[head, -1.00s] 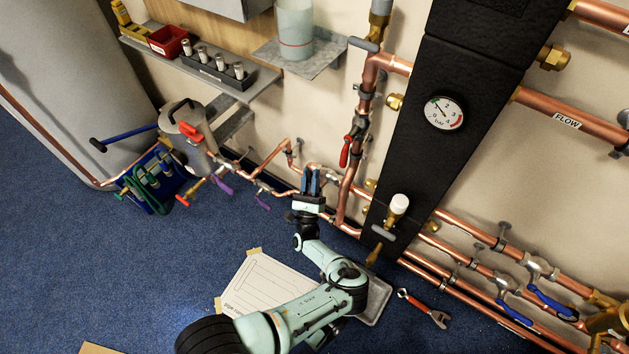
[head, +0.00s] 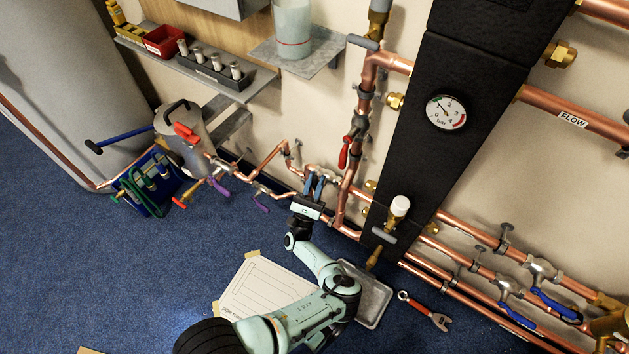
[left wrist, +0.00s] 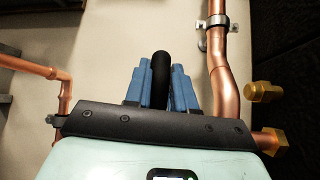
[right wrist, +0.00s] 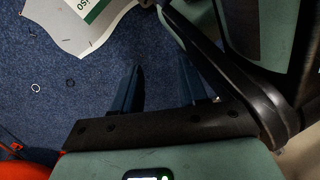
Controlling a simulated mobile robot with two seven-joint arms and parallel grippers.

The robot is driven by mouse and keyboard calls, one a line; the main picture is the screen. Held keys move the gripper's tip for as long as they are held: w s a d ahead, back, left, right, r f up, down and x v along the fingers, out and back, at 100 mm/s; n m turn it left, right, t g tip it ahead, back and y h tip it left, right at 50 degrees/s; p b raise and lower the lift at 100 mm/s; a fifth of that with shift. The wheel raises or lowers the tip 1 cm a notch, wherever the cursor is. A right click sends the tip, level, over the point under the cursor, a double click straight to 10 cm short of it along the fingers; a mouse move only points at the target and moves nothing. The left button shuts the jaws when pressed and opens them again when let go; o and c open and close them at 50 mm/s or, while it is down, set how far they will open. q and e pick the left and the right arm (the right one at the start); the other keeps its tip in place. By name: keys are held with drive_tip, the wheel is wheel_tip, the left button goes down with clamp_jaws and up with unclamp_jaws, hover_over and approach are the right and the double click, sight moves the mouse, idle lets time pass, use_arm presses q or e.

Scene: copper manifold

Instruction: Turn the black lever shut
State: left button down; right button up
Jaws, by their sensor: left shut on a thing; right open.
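The black lever (left wrist: 160,80) shows in the left wrist view as a dark rounded bar standing between my two blue fingers. My left gripper (left wrist: 158,75) is shut on it, close to the wall pipework. In the head view my left gripper (head: 315,185) is at the low copper pipe run, just left of the vertical copper riser (head: 350,180). There the fingers hide most of the lever, and its exact angle is hard to tell. My right gripper (right wrist: 158,88) is open and empty over the blue floor; it does not show in the head view.
A red lever (head: 345,152) hangs on the riser close to my left gripper. Purple levers (head: 220,187) lie further left. The black casing with a gauge (head: 446,112) stands to the right. A grey tray (head: 372,305) and a wrench (head: 424,312) lie on the floor.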

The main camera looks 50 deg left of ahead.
use_arm(q)
drive_tip(key=shift+d+f, duration=0.1)
drive_tip(key=shift+d, duration=0.1)
drive_tip(key=c, duration=1.1)
unclamp_jaws()
drive_tip(key=shift+o, duration=0.2)
drive_tip(key=shift+s+d+f, duration=0.1)
drive_tip(key=shift+s+f, duration=0.2)
drive_tip(key=v, duration=0.5)
drive_tip(key=shift+p, duration=0.3)
approach(315, 186)
drive_tip(key=s+f, duration=0.1)
drive_tip(key=f, duration=0.1)
drive_tip(key=shift+s+d+r+b, duration=0.1)
drive_tip(key=shift+s+d+b, duration=0.15)
drive_tip(key=shift+d+b, duration=0.1)
